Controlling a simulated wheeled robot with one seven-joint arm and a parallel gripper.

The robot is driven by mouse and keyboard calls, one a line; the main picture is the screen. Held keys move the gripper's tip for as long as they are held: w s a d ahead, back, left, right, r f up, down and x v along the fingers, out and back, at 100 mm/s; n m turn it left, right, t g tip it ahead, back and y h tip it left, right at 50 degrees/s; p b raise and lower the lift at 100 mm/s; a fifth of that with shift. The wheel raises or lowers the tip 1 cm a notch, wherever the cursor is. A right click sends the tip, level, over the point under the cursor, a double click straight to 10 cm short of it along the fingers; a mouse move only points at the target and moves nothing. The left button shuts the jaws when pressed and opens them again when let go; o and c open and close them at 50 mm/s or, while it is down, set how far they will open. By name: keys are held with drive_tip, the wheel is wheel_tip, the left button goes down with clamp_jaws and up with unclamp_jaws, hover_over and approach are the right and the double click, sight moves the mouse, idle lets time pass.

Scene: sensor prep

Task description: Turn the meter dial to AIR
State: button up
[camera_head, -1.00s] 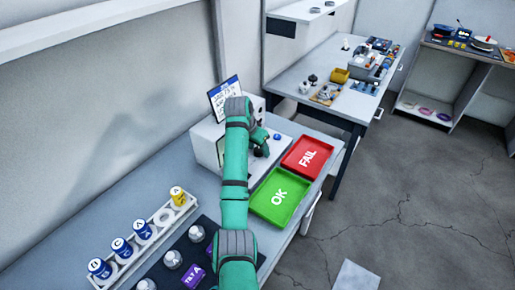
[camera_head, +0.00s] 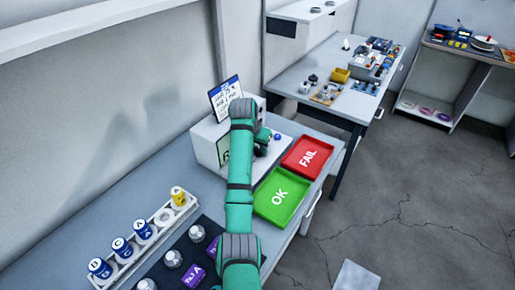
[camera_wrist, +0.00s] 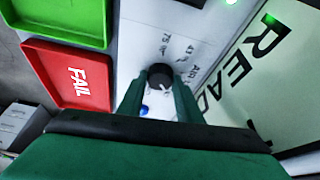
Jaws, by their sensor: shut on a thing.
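The meter (camera_head: 205,148) is a white box on the bench by the wall, partly hidden behind my arm in the head view. Its black round dial (camera_wrist: 160,75) shows in the wrist view between the fingers of my gripper (camera_wrist: 160,94). My gripper is shut on the dial. A small light mark shows at the dial's near edge. Small printed labels stand around the dial, tilted and blurred; I cannot tell which one it points at. A pale green display (camera_wrist: 270,75) with large letters beginning "READ" lies to the right in the wrist view.
A green OK tray (camera_head: 282,196) and a red FAIL tray (camera_head: 308,157) lie beside the meter. A blue button (camera_wrist: 145,110) is close to the dial. A rack (camera_head: 128,262) of labelled jars and a dark mat stand nearer.

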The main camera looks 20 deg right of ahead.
drive_tip(key=n, duration=0.2)
drive_tip(key=n+t+y, duration=0.1)
drive_tip(key=shift+s+d+n, duration=0.1)
drive_tip(key=shift+d+n, duration=0.15)
drive_tip(key=shift+n, duration=0.05)
drive_tip(key=n, duration=0.1)
drive_tip(key=n+y, duration=0.1)
drive_tip(key=n, duration=0.1)
drive_tip(key=shift+d+r+n, duration=0.1)
drive_tip(key=shift+d+n, duration=0.05)
drive_tip(key=shift+n, duration=0.15)
drive_tip(key=n+y, duration=0.1)
drive_tip(key=n, duration=0.2)
drive_tip(key=n+y, duration=0.1)
drive_tip(key=n, duration=0.2)
drive_tip(key=shift+d+y, duration=0.15)
drive_tip(key=shift+y, duration=0.25)
drive_tip(key=shift+n, duration=0.3)
drive_tip(key=shift+w+a, duration=0.2)
drive_tip(key=shift+a, duration=0.05)
